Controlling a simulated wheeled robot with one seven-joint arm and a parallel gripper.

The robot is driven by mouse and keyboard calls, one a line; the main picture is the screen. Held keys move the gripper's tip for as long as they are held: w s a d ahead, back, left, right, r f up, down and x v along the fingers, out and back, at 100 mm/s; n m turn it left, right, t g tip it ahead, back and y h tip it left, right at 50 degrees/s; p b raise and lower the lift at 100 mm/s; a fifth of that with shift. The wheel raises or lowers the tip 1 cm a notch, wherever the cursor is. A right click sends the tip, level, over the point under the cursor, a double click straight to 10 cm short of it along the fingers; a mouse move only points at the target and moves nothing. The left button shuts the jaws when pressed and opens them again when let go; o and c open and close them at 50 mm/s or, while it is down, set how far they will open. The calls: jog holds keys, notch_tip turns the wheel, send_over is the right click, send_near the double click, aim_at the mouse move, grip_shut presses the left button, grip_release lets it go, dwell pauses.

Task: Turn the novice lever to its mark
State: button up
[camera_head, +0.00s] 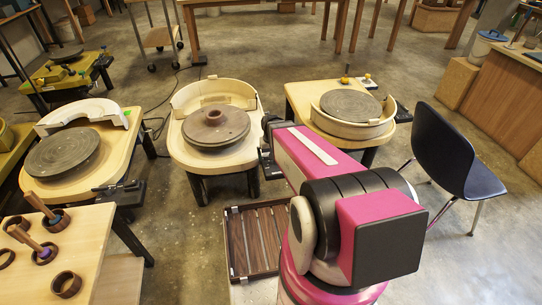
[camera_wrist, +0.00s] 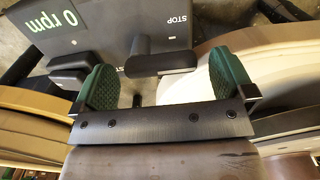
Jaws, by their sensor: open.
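In the wrist view a dark lever (camera_wrist: 162,62) stands out from a grey control box (camera_wrist: 125,25). The box has a green display reading "0 rpm" (camera_wrist: 62,20) and the word "STOP" twice. My gripper (camera_wrist: 163,78) is open, with its green padded fingers on either side of the lever. No finger clearly touches it. No "novice" label or separate mark can be made out. In the head view my arm reaches toward the middle pottery wheel (camera_head: 215,127); its control box (camera_head: 269,164) is partly hidden by my arm, as is my gripper.
A left wheel (camera_head: 62,157) and a right wheel (camera_head: 351,106) flank the middle one. A dark chair (camera_head: 450,150) stands at right, a slatted rack (camera_head: 254,238) lies on the floor, and a wooden table (camera_head: 90,235) with tool holders is at lower left.

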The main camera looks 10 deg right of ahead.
notch_tip(320, 180, up, 10)
jog(key=shift+r, duration=0.2)
dwell(0.3)
jog(key=shift+s, duration=0.15)
